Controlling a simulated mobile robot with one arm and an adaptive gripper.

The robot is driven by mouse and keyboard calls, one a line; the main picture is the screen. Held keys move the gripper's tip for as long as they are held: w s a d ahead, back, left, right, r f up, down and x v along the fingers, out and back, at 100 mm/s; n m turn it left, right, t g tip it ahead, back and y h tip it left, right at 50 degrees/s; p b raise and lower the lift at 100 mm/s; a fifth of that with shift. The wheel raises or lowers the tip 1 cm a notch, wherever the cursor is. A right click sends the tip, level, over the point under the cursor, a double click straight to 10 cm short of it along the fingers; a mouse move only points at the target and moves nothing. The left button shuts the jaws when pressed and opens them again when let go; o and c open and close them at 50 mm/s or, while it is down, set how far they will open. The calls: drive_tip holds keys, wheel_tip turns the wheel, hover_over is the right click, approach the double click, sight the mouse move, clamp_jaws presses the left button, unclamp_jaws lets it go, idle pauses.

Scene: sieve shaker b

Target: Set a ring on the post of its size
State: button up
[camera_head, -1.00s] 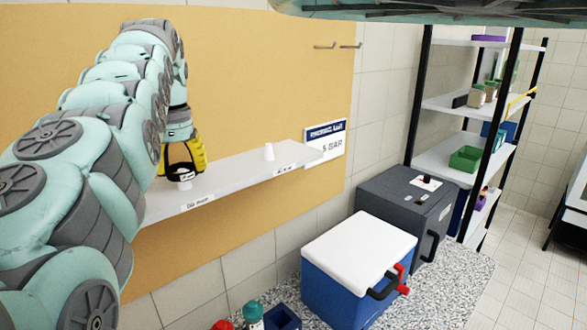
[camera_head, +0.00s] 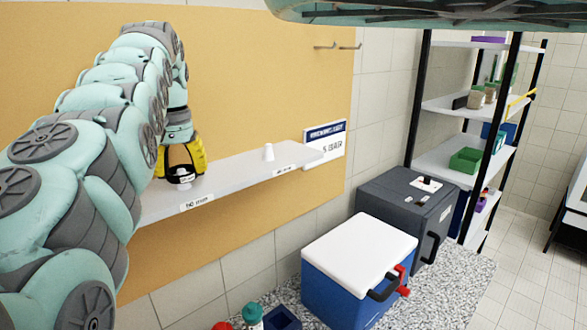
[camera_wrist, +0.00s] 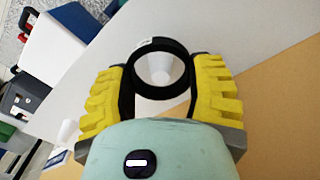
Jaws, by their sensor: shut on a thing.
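My gripper (camera_head: 181,160) has yellow fingers and is shut on a black ring (camera_wrist: 162,93) just above the left part of the white shelf (camera_head: 235,170). The ring also shows in the head view, low between the fingertips. A white post (camera_wrist: 160,68) shows through the ring's opening in the wrist view. I cannot tell whether the ring touches the shelf. A second white post (camera_head: 268,153) stands bare further right; it also shows in the wrist view (camera_wrist: 68,131).
Labels sit on the shelf's front edge, and a sign (camera_head: 325,146) is on the wall at its right end. Below stand a blue cooler with a white lid (camera_head: 359,255) and a dark grey box (camera_head: 405,205). A storage rack (camera_head: 465,150) is at the right.

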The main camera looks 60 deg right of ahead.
drive_tip(key=shift+f+b, duration=1.1)
drive_tip(key=shift+f, duration=0.05)
drive_tip(key=o, duration=0.9)
drive_tip(key=shift+r, duration=0.1)
drive_tip(key=shift+c, duration=0.2)
